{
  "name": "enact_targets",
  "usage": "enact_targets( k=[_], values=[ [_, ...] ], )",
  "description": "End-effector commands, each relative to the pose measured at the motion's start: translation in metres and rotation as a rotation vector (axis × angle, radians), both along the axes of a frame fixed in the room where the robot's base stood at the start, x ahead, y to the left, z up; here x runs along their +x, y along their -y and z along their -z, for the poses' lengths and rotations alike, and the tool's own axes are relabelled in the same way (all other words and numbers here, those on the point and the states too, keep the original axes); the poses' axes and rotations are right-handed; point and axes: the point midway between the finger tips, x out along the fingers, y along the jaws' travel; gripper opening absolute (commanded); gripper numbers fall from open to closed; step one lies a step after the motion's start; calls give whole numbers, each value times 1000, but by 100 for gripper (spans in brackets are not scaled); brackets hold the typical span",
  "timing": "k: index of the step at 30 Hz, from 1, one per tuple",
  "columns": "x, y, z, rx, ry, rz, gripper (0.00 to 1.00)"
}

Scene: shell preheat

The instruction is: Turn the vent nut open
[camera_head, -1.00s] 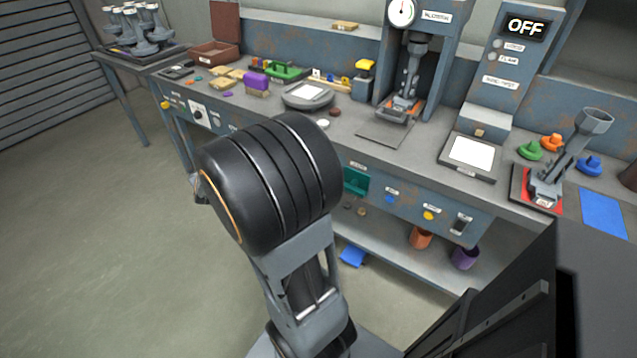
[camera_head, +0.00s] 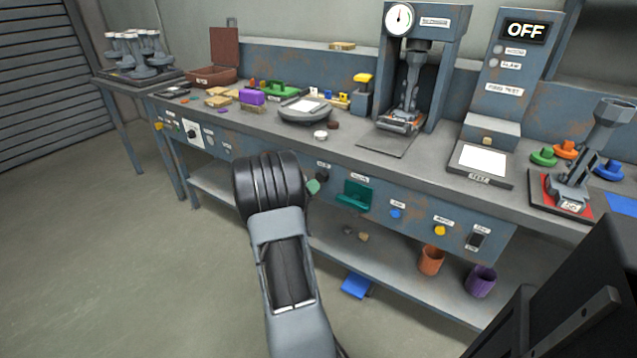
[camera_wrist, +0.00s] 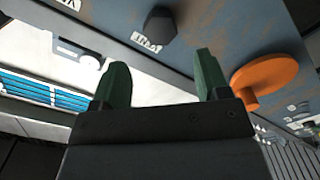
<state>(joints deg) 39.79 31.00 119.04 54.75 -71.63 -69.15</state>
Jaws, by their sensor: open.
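The vent nut is a dark hexagonal knob (camera_wrist: 161,25) on the blue-grey front panel of the bench, with a small white label beside it. In the wrist view it lies beyond the fingertips, roughly in line with the gap between them. In the head view a dark knob (camera_head: 322,177) shows under a small label, just right of my arm. My gripper (camera_wrist: 160,80) has two green fingers, spread apart with nothing between them. One green fingertip (camera_head: 313,187) shows beside my arm in the head view, close to the knob; the rest of the gripper is hidden behind my arm.
An orange round disc (camera_wrist: 268,78) sticks out from the panel right of my gripper in the wrist view. A teal bracket (camera_head: 355,195) is on the panel right of the nut. The shelf below holds an orange cup (camera_head: 431,261) and a purple cup (camera_head: 481,281). The floor at left is clear.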

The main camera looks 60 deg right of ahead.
Motion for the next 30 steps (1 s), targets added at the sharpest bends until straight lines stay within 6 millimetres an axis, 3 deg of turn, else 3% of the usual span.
enact_targets(
  k=[6,12,27,30],
  values=[
    [-1,40,2,-1,2,1,69],
    [0,62,1,0,2,-1,69],
    [0,74,0,0,1,-3,69],
    [0,73,0,0,1,-3,60]
  ],
)
